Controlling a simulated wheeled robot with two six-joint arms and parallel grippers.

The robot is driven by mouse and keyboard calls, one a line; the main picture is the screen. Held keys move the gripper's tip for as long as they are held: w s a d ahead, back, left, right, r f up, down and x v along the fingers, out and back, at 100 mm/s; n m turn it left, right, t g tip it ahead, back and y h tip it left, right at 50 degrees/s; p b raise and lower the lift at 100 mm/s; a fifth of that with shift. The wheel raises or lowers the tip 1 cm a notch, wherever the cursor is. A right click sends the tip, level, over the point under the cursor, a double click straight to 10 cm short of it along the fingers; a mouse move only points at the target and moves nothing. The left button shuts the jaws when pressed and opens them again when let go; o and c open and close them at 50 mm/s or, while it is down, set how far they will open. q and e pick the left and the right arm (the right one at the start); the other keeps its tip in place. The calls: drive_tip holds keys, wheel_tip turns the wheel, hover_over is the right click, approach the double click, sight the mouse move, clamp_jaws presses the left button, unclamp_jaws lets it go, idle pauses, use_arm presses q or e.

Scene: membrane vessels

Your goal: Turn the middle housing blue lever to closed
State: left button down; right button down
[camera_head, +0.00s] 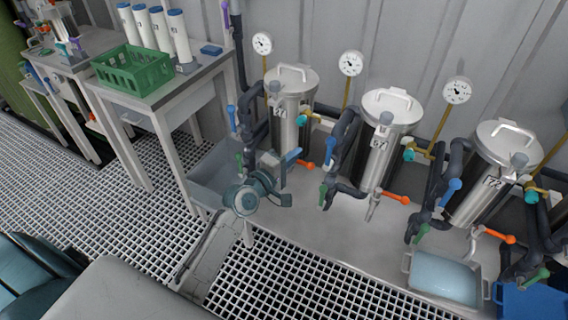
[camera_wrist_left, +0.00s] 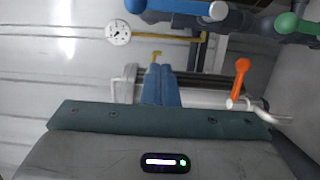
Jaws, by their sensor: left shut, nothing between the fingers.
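The middle housing (camera_head: 380,135) is a steel cylinder with a lid handle in the head view. Its blue lever (camera_head: 328,146) stands steeply upright on the dark pipe at its left. My left gripper (camera_head: 293,156) is in front of the left housing (camera_head: 292,105), left of that lever and apart from it. Its blue fingers (camera_wrist_left: 161,88) are shut and empty in the left wrist view. A blue lever (camera_wrist_left: 185,8) crosses the top of that view; I cannot tell which housing it belongs to. My right gripper is not in view.
Orange levers (camera_head: 395,198) and green levers (camera_head: 322,196) stick out low on the pipework. A right housing (camera_head: 490,175) stands with a blue lever (camera_head: 450,191). A tray (camera_head: 443,279) is at lower right. A table with a green crate (camera_head: 132,72) stands left.

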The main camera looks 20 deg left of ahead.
sight(329, 155)
use_arm(q)
drive_tip(key=w+d+p, duration=0.1)
drive_tip(key=w+d, duration=0.2)
drive_tip(key=d, duration=0.2)
drive_tip(key=shift+w, duration=0.35)
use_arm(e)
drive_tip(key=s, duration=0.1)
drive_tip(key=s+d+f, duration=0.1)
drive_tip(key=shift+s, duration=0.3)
use_arm(q)
drive_tip(key=shift+d, duration=0.1)
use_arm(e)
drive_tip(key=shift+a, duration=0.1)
use_arm(q)
drive_tip(key=shift+d+r+m+p, duration=0.1)
drive_tip(key=shift+d+m+p, duration=0.2)
drive_tip(key=shift+m, duration=0.2)
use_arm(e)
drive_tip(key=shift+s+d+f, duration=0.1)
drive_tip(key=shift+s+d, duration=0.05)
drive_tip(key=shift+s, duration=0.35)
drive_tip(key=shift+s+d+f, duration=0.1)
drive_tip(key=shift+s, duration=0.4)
